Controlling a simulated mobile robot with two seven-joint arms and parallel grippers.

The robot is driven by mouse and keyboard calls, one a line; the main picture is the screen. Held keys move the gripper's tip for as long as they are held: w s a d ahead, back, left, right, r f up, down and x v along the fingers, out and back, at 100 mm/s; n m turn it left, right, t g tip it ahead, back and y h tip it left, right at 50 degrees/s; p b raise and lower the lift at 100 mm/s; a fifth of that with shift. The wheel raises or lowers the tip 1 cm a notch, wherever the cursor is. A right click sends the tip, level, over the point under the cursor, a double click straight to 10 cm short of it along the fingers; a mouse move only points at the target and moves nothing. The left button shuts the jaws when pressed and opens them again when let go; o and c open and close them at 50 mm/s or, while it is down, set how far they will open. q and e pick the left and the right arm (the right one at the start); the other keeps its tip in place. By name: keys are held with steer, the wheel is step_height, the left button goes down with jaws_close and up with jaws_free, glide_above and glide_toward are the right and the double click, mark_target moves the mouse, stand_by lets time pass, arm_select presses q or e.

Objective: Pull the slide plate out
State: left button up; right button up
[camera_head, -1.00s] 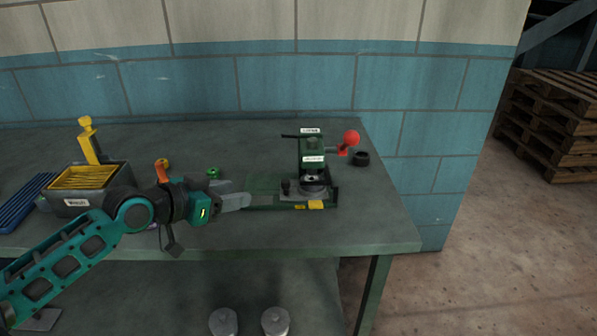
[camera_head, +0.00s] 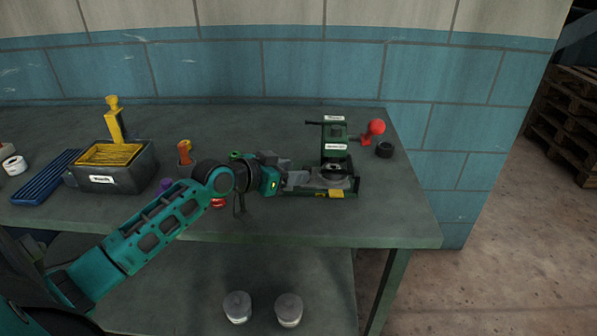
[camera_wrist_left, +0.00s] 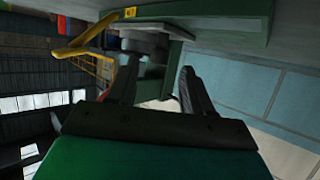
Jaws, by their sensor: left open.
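The green press (camera_head: 334,153) stands near the table's right end. A grey round-ended plate, apparently the slide plate (camera_head: 334,181), sits low in its base, under the upright head. My left gripper (camera_head: 303,180) is at the left end of the base, its fingers pointing right toward the plate. In the left wrist view the open fingers of the left gripper (camera_wrist_left: 158,75) reach toward the press, with a dark grey part (camera_wrist_left: 140,45) just beyond and between them. I cannot tell whether they touch it. The gripper hides the left part of the base. My right gripper is not in view.
A grey bin (camera_head: 120,170) and a blue tray (camera_head: 45,177) are at the left. The table's front edge is clear below the press.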

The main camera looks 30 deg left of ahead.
arm_select(q)
steer(key=shift+x, duration=1.4)
jaws_close()
